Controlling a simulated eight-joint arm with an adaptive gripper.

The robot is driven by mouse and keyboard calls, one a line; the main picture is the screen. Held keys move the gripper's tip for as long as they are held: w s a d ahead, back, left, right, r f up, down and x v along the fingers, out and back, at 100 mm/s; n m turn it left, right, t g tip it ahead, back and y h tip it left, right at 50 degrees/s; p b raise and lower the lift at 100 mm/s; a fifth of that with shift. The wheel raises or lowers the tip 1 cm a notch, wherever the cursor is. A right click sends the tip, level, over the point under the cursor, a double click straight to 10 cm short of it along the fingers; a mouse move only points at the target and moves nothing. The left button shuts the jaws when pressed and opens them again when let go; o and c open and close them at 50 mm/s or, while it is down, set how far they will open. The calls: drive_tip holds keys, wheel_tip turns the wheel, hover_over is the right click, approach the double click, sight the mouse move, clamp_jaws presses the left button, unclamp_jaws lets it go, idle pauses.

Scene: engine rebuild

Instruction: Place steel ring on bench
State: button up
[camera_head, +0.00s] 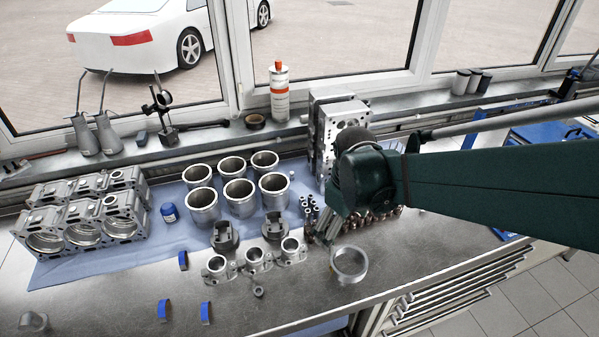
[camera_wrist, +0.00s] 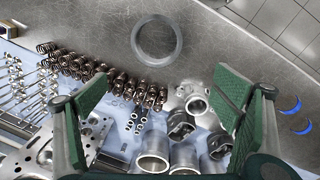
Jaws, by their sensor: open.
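The steel ring (camera_head: 349,280) lies flat on the bare metal bench (camera_head: 385,262) near its front edge, to the right of the small flanged parts. In the wrist view the ring (camera_wrist: 179,42) is at the top, beyond the fingertips, with bare bench inside it. My gripper (camera_wrist: 163,88) is open, its green pads wide apart with nothing held between them. In the head view my gripper (camera_head: 325,230) is partly hidden by my own wrist, above the bench and behind the ring, apart from it.
Several cylinder sleeves (camera_head: 240,200) stand on a blue cloth, with an engine block (camera_head: 85,215) at left. Small flanged parts (camera_head: 253,260) are left of the ring. A grey block (camera_head: 338,118) and valve springs (camera_wrist: 110,80) are near my arm. The right front bench is clear.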

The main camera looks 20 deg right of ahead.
drive_tip(key=s+a+r+m+t, duration=0.4)
drive_tip(key=a+r+m+t, duration=0.1)
drive_tip(key=r, duration=0.6)
drive_tip(key=shift+s+a+t+y, duration=0.25)
drive_tip(key=shift+a+t+y, duration=0.25)
drive_tip(key=shift+a, duration=0.6)
drive_tip(key=shift+f, duration=0.1)
wheel_tip(320, 180, down, 21)
drive_tip(key=b, duration=2.1)
